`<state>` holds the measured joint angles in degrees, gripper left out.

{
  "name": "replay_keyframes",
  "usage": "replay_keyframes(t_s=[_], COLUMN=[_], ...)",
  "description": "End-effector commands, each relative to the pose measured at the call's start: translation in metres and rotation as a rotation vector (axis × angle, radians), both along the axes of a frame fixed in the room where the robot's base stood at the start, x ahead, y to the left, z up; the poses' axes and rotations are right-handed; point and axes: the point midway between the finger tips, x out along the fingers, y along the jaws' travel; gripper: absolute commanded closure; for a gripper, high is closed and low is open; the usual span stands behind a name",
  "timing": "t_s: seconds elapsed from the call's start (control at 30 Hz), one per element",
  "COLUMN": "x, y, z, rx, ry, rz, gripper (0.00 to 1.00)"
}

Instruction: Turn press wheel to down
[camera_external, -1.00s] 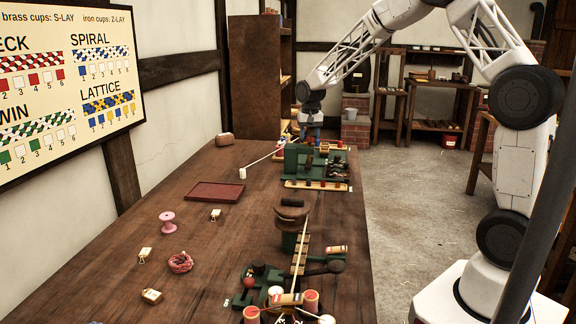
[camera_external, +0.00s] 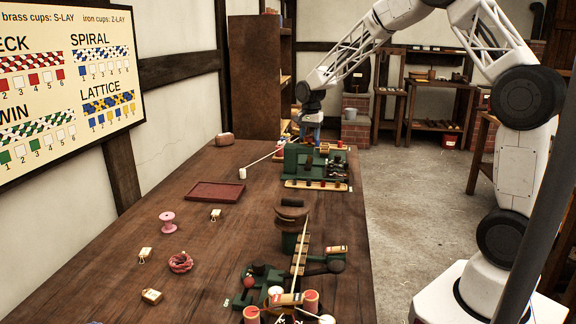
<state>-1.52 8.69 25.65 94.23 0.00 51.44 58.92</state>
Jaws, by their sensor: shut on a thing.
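My gripper (camera_external: 309,130), with blue fingers, reaches down at the far end of the bench, beside and behind the far green machine (camera_external: 297,160). It is shut on a small part there, which appears to be the press wheel. The wheel is mostly hidden by the fingers and the machine, and too small for me to read which way it points. A pale rod with a white knob (camera_external: 242,173) sticks out to the left of the machine. Dark knobs and a strip with several red pieces are on its front side.
On the bench (camera_external: 150,225) stand a red tray (camera_external: 215,191), a pink spool (camera_external: 168,222), a pink rope coil (camera_external: 180,263) and small tagged blocks. A second green machine with a brown round top (camera_external: 291,212) stands nearer.

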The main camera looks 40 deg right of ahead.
Motion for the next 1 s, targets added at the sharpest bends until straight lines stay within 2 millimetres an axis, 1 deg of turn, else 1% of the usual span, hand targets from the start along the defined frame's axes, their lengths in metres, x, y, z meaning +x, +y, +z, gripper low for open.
replay_keyframes(t_s=[0.17,0.2,0.37,0.63,0.77,0.87,1.0], x=[0.0,0.0,0.0,0.0,0.0,0.0,0.0], y=[0.0,0.0,0.0,0.0,0.0,0.0,0.0], z=[0.0,0.001,0.0,0.0,0.004,0.01,0.024], rx=[0.0,0.0,0.0,0.0,0.0,0.0,0.0], ry=[-0.001,-0.001,-0.001,0.0,-0.001,-0.002,-0.002], rz=[0.001,0.001,0.001,0.001,0.001,0.001,0.001], gripper=[0.72,0.46,0.22,0.22,0.22,0.22,0.22])
